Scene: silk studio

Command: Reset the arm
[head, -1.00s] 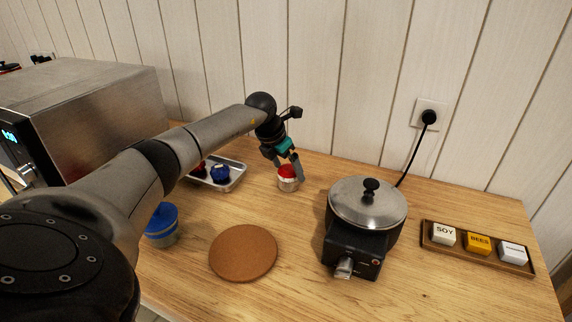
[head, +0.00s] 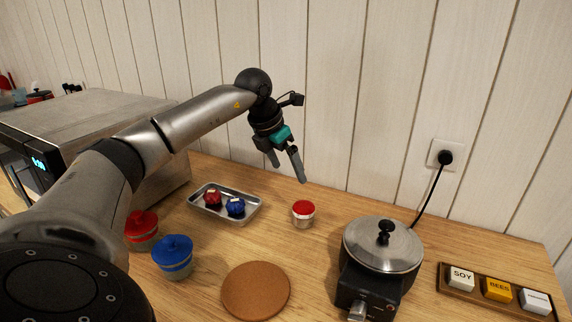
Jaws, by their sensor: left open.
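My left arm comes in from the left and reaches over the wooden table (head: 330,285). My left gripper (head: 287,172) is open and empty. It hangs in the air above and a little left of a small jar with a red lid (head: 303,214), apart from it. The jar stands upright on the table near the back wall. My right gripper is not in view.
A metal tray (head: 254,212) holds a red and a blue piece.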

